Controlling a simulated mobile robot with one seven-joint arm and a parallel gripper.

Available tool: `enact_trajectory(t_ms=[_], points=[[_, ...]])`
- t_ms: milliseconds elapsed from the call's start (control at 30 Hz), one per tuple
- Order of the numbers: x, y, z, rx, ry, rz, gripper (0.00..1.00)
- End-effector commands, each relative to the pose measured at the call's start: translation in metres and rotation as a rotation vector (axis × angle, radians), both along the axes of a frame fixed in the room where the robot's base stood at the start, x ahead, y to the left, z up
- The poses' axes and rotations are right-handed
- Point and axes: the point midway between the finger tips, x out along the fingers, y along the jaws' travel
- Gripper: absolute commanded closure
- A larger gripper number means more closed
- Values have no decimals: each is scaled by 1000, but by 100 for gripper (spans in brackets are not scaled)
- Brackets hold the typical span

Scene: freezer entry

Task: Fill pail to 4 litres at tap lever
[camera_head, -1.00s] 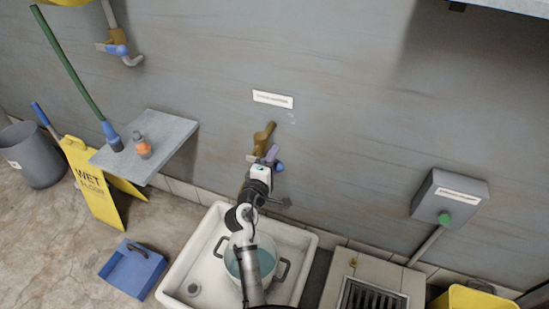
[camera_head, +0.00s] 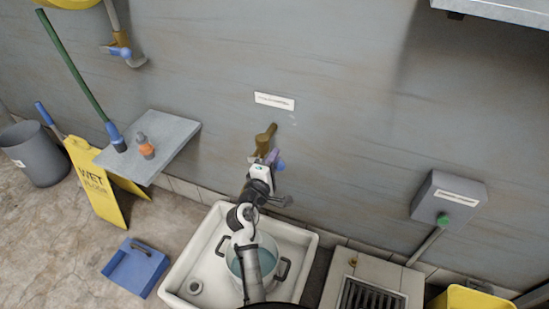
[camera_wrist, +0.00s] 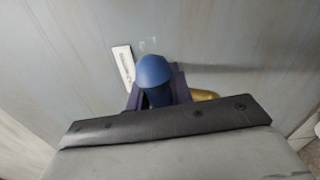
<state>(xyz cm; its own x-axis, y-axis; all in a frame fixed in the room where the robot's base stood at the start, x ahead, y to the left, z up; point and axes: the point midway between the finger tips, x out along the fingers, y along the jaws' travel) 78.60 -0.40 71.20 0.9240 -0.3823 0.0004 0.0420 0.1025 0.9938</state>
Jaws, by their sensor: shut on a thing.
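The brass tap (camera_head: 265,139) is on the grey wall above the white sink (camera_head: 309,243). Its blue lever (camera_head: 280,166) shows beside my gripper (camera_head: 268,162). In the wrist view the lever's rounded blue end (camera_wrist: 153,72) stands between the dark jaws, and my gripper (camera_wrist: 158,92) is shut on it. A bit of brass (camera_wrist: 205,95) shows to its right. The clear pail (camera_head: 268,254) stands in the sink, partly hidden behind my arm, with dark handles at its sides. Bluish water shows inside it; I cannot read its level. The tap's spout is mostly hidden by my arm.
A yellow wet-floor sign (camera_head: 92,185), grey bin (camera_head: 35,155) and blue dustpan (camera_head: 136,268) are on the floor at left.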

Motion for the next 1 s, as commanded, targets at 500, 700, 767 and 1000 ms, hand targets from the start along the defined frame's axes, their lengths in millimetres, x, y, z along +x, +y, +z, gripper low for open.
enact_trajectory(t_ms=[500,700,767,1000], points=[[4,9,35,-404,166,1,100],[7,13,41,-540,222,-1,100],[7,15,42,-572,236,0,100],[9,19,44,-662,273,-1,100]])
